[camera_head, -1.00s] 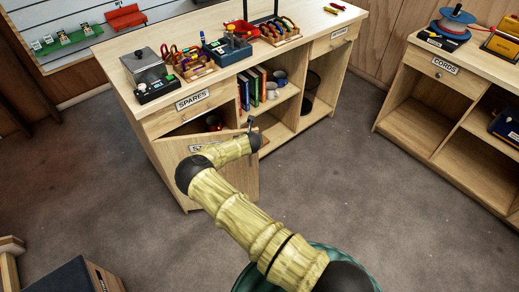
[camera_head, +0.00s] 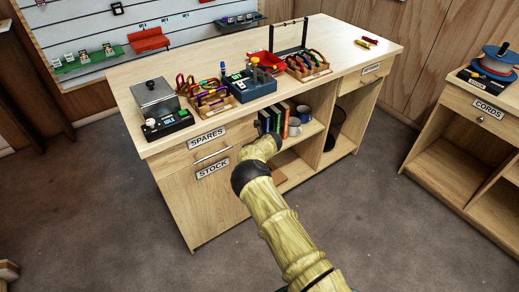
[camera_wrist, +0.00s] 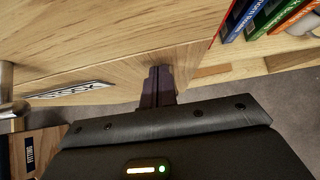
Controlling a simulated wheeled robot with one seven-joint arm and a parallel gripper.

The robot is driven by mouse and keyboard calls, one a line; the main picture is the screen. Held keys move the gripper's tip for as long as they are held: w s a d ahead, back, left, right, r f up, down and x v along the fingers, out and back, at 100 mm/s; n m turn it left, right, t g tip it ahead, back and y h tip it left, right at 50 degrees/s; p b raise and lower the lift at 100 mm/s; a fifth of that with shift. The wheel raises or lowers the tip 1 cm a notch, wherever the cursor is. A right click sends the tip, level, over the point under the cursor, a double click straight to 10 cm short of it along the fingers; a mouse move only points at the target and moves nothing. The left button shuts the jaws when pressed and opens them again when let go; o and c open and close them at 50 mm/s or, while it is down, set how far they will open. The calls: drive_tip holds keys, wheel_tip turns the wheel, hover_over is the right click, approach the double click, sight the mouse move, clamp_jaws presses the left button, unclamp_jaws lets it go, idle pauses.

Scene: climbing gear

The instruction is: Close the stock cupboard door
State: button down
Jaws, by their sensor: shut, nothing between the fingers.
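The stock cupboard door (camera_head: 212,205), a pale wood panel with a STOCK label, is at the left front of the counter in the head view. It looks flush with the cupboard front, and no dark gap shows. A bar handle (camera_head: 212,154) is above the label. In the wrist view the door face (camera_wrist: 110,70) and its label (camera_wrist: 70,91) are close by. My gripper (camera_wrist: 161,84) is shut and empty, its fingertips at the door's right edge; whether they touch it is unclear. In the head view my arm hides the fingertips and part of that edge.
The SPARES drawer (camera_head: 178,157) is shut above the door. Books (camera_head: 274,117) and mugs (camera_head: 294,127) stand on the open shelf to the right. Gear crowds the countertop (camera_head: 345,55). A CORDS cabinet (camera_head: 440,150) stands at right, with clear carpet (camera_head: 350,215) between.

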drive_tip(key=shift+w+a+r, duration=0.25)
drive_tip(key=shift+a+r, duration=0.25)
drive_tip(key=shift+r, duration=0.05)
drive_tip(key=shift+d+r, duration=0.15)
drive_tip(key=shift+r, duration=0.05)
drive_tip(key=s+d+f+p+v, duration=0.1)
drive_tip(key=p+v, duration=0.7)
drive_tip(key=v, duration=0.1)
drive_tip(key=shift+s, duration=0.1)
idle(0.4)
